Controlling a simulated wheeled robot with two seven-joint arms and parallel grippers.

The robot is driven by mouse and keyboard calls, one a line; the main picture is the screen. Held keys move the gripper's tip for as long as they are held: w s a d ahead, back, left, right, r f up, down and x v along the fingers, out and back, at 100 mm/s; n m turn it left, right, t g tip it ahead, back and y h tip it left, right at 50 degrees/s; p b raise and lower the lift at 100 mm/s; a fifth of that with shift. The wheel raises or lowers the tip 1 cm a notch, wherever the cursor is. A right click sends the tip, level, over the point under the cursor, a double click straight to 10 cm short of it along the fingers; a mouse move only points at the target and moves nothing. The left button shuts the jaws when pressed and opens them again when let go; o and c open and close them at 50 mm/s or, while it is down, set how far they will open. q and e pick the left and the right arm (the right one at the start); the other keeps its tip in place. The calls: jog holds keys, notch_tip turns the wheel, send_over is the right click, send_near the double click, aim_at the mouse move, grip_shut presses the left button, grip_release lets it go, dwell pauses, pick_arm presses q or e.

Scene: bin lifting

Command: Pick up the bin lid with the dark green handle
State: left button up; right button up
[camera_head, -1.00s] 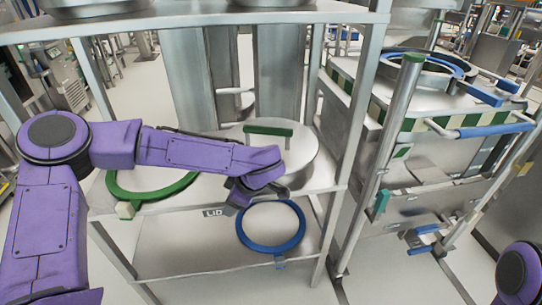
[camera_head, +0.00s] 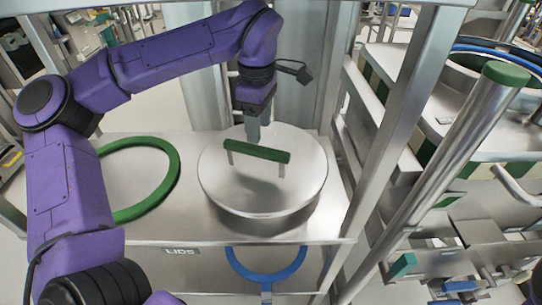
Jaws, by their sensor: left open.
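The bin lid (camera_head: 235,195) is a round metal disc lying flat on the upper shelf. Its dark green handle (camera_head: 258,151) is a bar on two short posts across the top of the lid. My left gripper (camera_head: 253,136) points down from above, just at the handle's upper edge in the picture. It is open and holds nothing. The fingers overlap one another in this view, and I cannot tell whether they touch the handle. My right gripper is out of view.
A green ring (camera_head: 172,178) lies on the shelf (camera_head: 205,229) left of the lid. A blue ring (camera_head: 266,278) is on the lower shelf. Shelf posts (camera_head: 399,125) and a green-capped metal pole (camera_head: 447,150) stand to the right.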

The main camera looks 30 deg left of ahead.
aim_at(257, 168)
pick_arm(q)
jog(key=f, duration=0.3)
jog(key=f+b, duration=0.1)
jog(key=f, duration=0.2)
jog(key=s+f, duration=0.1)
jog(key=f, duration=0.3)
jog(key=shift+s+a+b, duration=0.1)
jog(key=shift+a+b, duration=0.2)
jog(key=shift+f, duration=0.1)
jog(key=shift+f, duration=0.25)
grip_shut()
dwell(1.1)
jog(key=shift+r+p, duration=0.1)
jog(key=shift+p, duration=0.2)
